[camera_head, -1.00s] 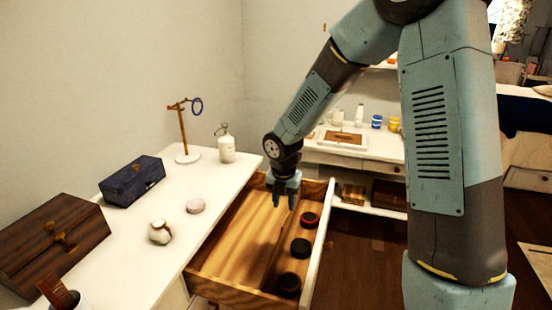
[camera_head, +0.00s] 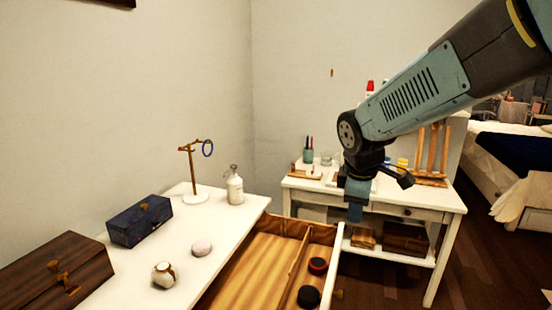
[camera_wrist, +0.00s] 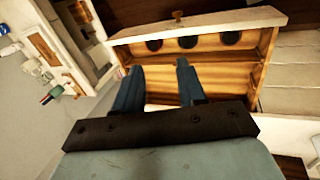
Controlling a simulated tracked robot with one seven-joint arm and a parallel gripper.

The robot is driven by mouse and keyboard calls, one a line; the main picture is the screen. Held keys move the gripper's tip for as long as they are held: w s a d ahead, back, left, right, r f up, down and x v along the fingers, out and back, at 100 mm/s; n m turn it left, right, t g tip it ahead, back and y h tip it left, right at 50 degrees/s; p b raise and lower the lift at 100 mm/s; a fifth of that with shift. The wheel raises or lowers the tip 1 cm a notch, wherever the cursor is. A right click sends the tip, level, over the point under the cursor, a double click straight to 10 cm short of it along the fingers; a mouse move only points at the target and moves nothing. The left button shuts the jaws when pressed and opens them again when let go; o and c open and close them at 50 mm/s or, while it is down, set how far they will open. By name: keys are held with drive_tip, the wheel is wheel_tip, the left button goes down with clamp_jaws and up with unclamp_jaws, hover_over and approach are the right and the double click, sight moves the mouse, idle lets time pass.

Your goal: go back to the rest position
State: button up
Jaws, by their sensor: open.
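My gripper (camera_head: 355,208) hangs from the arm at the right of the head view, in the air beyond the open drawer and in front of the white side table. In the wrist view my gripper (camera_wrist: 157,80) shows two blue fingers spread apart with nothing between them. The open wooden drawer (camera_head: 245,268) lies below and to the left of the gripper in the head view. It holds dark round items, one with a red rim (camera_head: 317,265), right of a divider. The wrist view also shows the drawer (camera_wrist: 222,62) beyond the fingers.
The white dresser top (camera_head: 215,225) carries a dark wooden box (camera_head: 60,280), a navy box (camera_head: 140,220), a small white jar (camera_head: 163,274), a pale round item (camera_head: 202,248), a ring stand (camera_head: 190,172) and a pump bottle (camera_head: 235,187). The side table (camera_head: 420,196) stands behind; a bed (camera_head: 510,150) is at right.

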drive_tip(key=s+d+r+m+t, duration=0.1)
drive_tip(key=s+d+r+m, duration=0.1)
drive_tip(key=s+m, duration=0.4)
drive_tip(key=s+d+r+m+t+y, duration=0.1)
drive_tip(key=s+d+r+m, duration=0.2)
drive_tip(key=s+m, duration=0.4)
drive_tip(key=shift+v, duration=0.85)
